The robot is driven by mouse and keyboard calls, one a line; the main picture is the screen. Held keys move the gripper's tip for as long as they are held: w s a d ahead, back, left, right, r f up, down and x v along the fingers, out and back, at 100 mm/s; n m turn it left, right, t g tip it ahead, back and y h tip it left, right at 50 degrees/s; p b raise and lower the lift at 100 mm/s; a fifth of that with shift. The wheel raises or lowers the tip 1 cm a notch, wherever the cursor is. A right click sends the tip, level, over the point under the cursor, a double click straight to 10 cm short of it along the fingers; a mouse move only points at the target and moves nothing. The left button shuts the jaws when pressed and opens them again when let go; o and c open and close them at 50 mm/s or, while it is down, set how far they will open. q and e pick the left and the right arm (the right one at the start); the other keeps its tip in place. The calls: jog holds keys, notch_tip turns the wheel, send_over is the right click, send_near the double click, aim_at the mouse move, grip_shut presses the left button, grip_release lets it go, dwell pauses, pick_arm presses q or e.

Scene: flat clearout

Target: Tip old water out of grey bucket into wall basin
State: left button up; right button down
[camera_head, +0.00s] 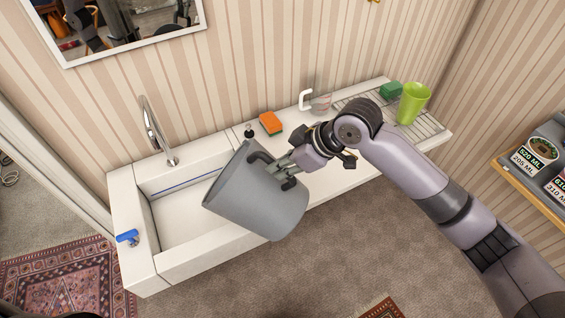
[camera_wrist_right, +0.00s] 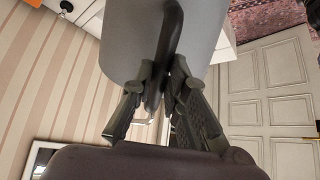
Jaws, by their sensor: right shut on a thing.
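The grey bucket (camera_head: 257,198) is tilted to the left over the front edge of the wall basin (camera_head: 190,262), its mouth facing left toward the basin's inside. My right gripper (camera_head: 284,172) is shut on the bucket's dark handle. In the right wrist view, the right gripper's fingers (camera_wrist_right: 162,85) close around the dark handle (camera_wrist_right: 169,35), with the grey bucket (camera_wrist_right: 130,35) behind. The bucket's inside is hidden, so I cannot see any water in it. No stream of water shows. My left gripper is not in view.
A chrome tap (camera_head: 157,132) rises behind the basin. A blue item (camera_head: 127,237) lies on the basin's left rim.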

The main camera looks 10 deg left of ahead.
aim_at(262, 152)
jog(key=shift+w+a+r+h, duration=0.2)
jog(key=shift+a+h, duration=0.15)
jog(key=shift+a, duration=0.35)
jog(key=shift+w+a+r+h, duration=0.15)
jog(key=shift+a+h, duration=0.2)
jog(key=shift+a, duration=0.3)
jog(key=shift+f, duration=0.1)
jog(key=shift+w+a+f+g+h, duration=0.15)
jog(key=shift+a+h, duration=0.1)
jog(key=shift+a, duration=0.2)
jog(key=shift+w+a+r+g+h, duration=0.1)
jog(key=shift+a+h, duration=0.1)
jog(key=shift+a, duration=0.25)
jog(key=shift+w+a+f+g+h, duration=0.15)
jog(key=shift+a+h, duration=0.1)
jog(key=shift+a, duration=0.2)
jog(key=shift+w+a+r+h, duration=0.15)
jog(key=shift+a+h, duration=0.2)
jog(key=shift+a, duration=0.4)
jog(key=shift+w+a+r+h, duration=0.15)
jog(key=shift+a+h, duration=0.2)
jog(key=shift+a, duration=0.35)
